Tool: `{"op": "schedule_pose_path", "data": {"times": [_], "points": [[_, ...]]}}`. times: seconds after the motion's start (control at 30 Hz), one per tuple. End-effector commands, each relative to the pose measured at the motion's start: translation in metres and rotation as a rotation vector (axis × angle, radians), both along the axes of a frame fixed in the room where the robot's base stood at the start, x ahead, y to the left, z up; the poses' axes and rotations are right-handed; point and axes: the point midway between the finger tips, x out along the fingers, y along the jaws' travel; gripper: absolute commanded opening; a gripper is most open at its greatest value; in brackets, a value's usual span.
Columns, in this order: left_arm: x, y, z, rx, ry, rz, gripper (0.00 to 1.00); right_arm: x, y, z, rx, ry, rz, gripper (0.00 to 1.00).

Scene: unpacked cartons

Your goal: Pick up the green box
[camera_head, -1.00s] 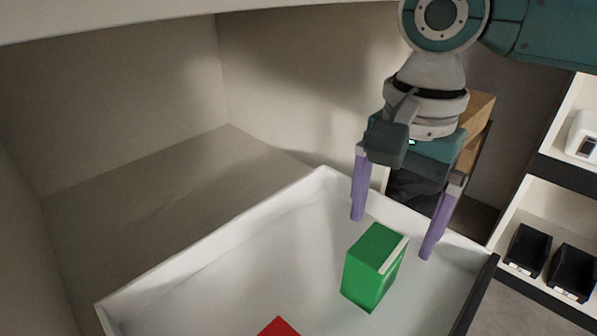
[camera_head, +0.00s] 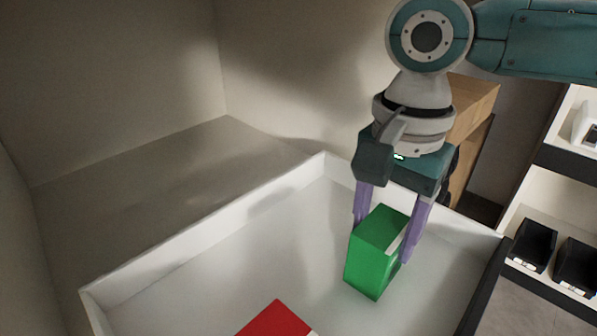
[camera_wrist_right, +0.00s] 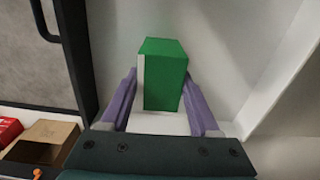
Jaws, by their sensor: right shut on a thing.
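The green box (camera_head: 374,262) stands upright in a white tray (camera_head: 205,244), near its right side. In the right wrist view the green box (camera_wrist_right: 164,75) sits between the two fingers (camera_wrist_right: 162,100). I cannot tell whether the box still touches the tray floor. My left gripper does not show.
A red box (camera_head: 275,319) lies in the tray at the bottom edge of the head view. The tray's walls surround the green box. Black bins (camera_head: 533,245) stand on a shelf at the right. A brown carton (camera_head: 474,104) is behind my right arm.

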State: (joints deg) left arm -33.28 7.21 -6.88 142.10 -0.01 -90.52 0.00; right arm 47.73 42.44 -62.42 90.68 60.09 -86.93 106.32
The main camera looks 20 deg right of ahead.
Motion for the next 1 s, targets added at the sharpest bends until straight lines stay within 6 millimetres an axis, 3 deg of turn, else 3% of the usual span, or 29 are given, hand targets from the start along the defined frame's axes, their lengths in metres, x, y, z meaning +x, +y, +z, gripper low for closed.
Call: {"op": "schedule_pose_path", "data": {"times": [0.07, 0.43, 0.77, 0.87, 1.0], "points": [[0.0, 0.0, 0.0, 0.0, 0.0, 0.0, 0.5, 0.0, 0.0, 0.0, 0.0, 0.0, 0.0, 0.46], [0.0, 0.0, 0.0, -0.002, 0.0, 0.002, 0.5, 0.0, 0.0, 0.0, 0.0, 0.0, 0.0, 0.04], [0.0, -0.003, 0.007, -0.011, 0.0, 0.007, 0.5, 0.0, 0.0, 0.01, 0.001, -0.002, 0.0, 0.03], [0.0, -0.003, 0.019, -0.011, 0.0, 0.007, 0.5, 0.0, 0.0, 0.029, 0.001, -0.002, 0.0, 0.03], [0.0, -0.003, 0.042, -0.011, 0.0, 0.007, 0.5, 0.001, 0.0, 0.069, 0.0, -0.003, 0.0, 0.03]]}}
